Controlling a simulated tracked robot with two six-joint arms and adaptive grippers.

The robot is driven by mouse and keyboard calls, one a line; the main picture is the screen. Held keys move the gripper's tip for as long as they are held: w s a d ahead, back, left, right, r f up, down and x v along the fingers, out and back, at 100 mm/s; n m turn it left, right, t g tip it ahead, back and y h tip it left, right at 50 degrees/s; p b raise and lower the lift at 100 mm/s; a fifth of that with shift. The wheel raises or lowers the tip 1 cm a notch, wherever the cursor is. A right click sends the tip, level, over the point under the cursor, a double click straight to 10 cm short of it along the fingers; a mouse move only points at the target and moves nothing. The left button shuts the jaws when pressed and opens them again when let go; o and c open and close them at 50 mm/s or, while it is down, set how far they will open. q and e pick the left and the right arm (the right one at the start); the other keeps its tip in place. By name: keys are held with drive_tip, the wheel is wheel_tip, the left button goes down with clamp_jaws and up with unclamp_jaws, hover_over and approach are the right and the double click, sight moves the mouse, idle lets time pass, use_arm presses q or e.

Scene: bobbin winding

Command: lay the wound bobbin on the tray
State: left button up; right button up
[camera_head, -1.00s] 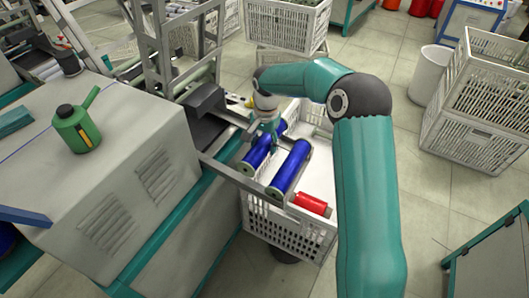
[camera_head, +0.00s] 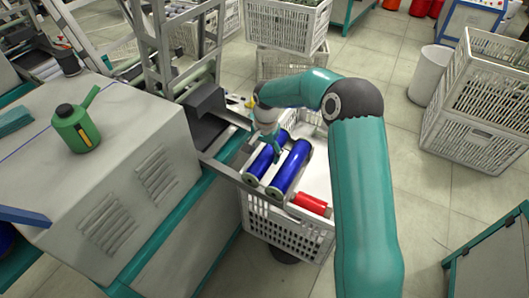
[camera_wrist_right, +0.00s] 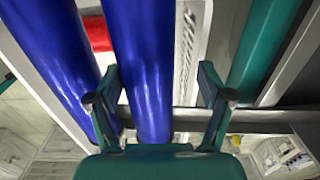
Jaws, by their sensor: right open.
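Two blue bobbins lie side by side, slanting, at the left of the white crate's top in the head view: a left one (camera_head: 262,163) and a right one (camera_head: 293,168). A shorter red bobbin (camera_head: 311,204) lies nearer the front. The pale top surface (camera_head: 316,180) shows beside them. My right gripper (camera_head: 273,146) is low over the left blue bobbin and partly hides it. In the right wrist view its fingers (camera_wrist_right: 160,98) are spread, with one blue bobbin (camera_wrist_right: 140,60) partly between them. I cannot tell whether they touch it. My left gripper is out of view.
The grey machine housing (camera_head: 110,180) with a green can (camera_head: 76,127) stands left. A metal rail (camera_head: 232,177) runs beside the bobbins. The slatted crate (camera_head: 285,230) is below. More crates (camera_head: 478,110) and a white bin (camera_head: 429,77) stand right; open floor lies between.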

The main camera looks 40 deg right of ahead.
sight(265, 150)
wheel_tip(265, 150, up, 12)
drive_tip(key=shift+s+p, duration=0.2)
drive_tip(key=shift+p, duration=0.15)
drive_tip(key=shift+d, duration=0.1)
idle(0.9)
